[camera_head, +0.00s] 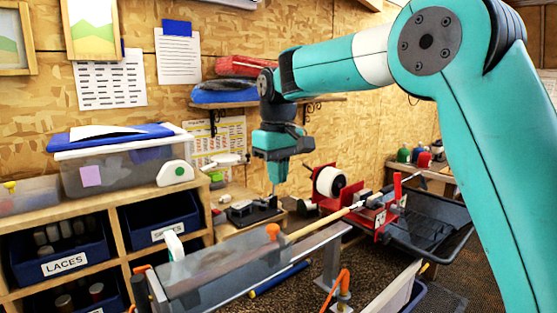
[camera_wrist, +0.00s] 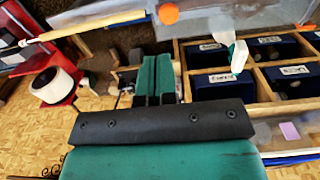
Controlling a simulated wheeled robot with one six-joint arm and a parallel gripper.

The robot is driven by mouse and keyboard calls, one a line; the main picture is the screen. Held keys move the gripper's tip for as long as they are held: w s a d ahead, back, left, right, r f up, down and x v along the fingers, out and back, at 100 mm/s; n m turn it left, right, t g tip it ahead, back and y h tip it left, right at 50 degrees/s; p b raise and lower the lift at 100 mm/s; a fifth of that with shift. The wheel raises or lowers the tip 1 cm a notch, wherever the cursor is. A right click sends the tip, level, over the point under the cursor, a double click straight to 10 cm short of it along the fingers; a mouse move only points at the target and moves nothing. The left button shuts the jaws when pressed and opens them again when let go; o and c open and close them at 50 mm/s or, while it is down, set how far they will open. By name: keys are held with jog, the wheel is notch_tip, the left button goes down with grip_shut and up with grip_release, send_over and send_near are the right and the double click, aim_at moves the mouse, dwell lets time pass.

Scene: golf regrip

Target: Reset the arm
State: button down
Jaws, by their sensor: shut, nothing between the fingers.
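My teal arm spans the top and right of the head view and bends down at its wrist. My gripper (camera_head: 275,185) hangs in the air above the black device on the low wooden shelf. In the wrist view my gripper (camera_wrist: 156,75) shows its two teal fingers side by side, shut with nothing between them. The golf club shaft (camera_head: 330,220) lies across the bench to the right of and below my gripper, clear of it. The shaft also shows in the wrist view (camera_wrist: 62,32).
Blue bins (camera_head: 65,245) fill a wooden cubby at left, with a lidded clear box (camera_head: 125,170) on top. A white roll on a red stand (camera_head: 330,182) is right of my gripper. A black tray (camera_head: 430,228) stands at right. A wall shelf (camera_head: 240,103) is behind my wrist.

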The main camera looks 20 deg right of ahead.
jog(key=s+a+f+n+y+b, duration=0.1)
jog(key=s+f, duration=0.4)
jog(key=s, duration=0.5)
jog(key=s+a+f+n+y+b, duration=0.1)
jog(key=s+a+f+b, duration=0.2)
jog(key=s, duration=0.7)
jog(key=s+a+f+n+y+b, duration=0.1)
jog(key=s+a+f+y+b, duration=0.1)
jog(key=s+f+b, duration=0.2)
jog(key=s+f, duration=0.3)
jog(key=s, duration=0.4)
jog(key=shift+a+f, duration=0.15)
jog(key=shift+f, duration=0.15)
